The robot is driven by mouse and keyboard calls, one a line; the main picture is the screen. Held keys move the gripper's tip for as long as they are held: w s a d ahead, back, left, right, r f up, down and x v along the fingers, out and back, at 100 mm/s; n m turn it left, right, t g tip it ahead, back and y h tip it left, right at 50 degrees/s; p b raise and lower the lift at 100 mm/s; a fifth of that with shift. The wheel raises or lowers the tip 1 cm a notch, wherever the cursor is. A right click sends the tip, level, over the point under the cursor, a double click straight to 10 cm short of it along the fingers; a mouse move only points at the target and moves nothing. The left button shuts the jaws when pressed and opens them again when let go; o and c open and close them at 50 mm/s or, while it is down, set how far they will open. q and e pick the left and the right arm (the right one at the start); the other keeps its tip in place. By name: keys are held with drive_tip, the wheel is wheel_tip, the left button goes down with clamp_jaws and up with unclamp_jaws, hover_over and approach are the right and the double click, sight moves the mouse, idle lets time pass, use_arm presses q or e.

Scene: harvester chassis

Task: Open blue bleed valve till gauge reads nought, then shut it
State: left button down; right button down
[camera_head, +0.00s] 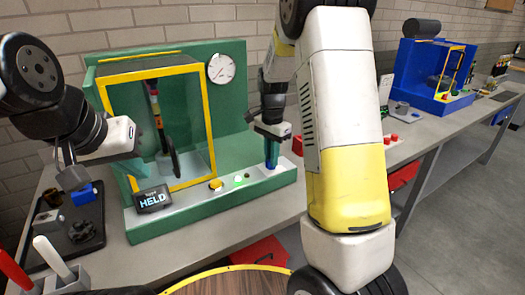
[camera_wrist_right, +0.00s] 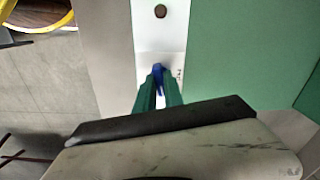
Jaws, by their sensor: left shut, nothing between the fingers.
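The blue bleed valve (camera_head: 271,160) is on the white strip at the right of the green bench rig (camera_head: 228,120). Its blue handle also shows in the right wrist view (camera_wrist_right: 158,75). My right gripper (camera_head: 271,148) points down at it, its fingers close on both sides of the handle and seeming to grip it. The round white gauge (camera_head: 221,68) is on the rig's back wall; its reading is too small to tell. A display (camera_head: 152,199) at the rig's front reads HELD. My left gripper (camera_head: 72,180) is shut and empty, left of the rig.
A dark tray (camera_head: 60,240) with a blue block (camera_head: 85,194) lies below my left gripper. A yellow button (camera_head: 216,185) and a green light (camera_head: 238,180) sit left of the valve. A yellow-framed opening (camera_head: 207,110) fills the rig's left part. My right arm hides some bench.

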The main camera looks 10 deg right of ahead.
drive_tip(key=shift+n, duration=0.4)
drive_tip(key=n, duration=0.6)
drive_tip(key=shift+n, duration=0.3)
drive_tip(key=n, duration=0.3)
drive_tip(key=shift+n, duration=2.3)
drive_tip(key=c, duration=1.4)
unclamp_jaws()
drive_tip(key=shift+c, duration=0.2)
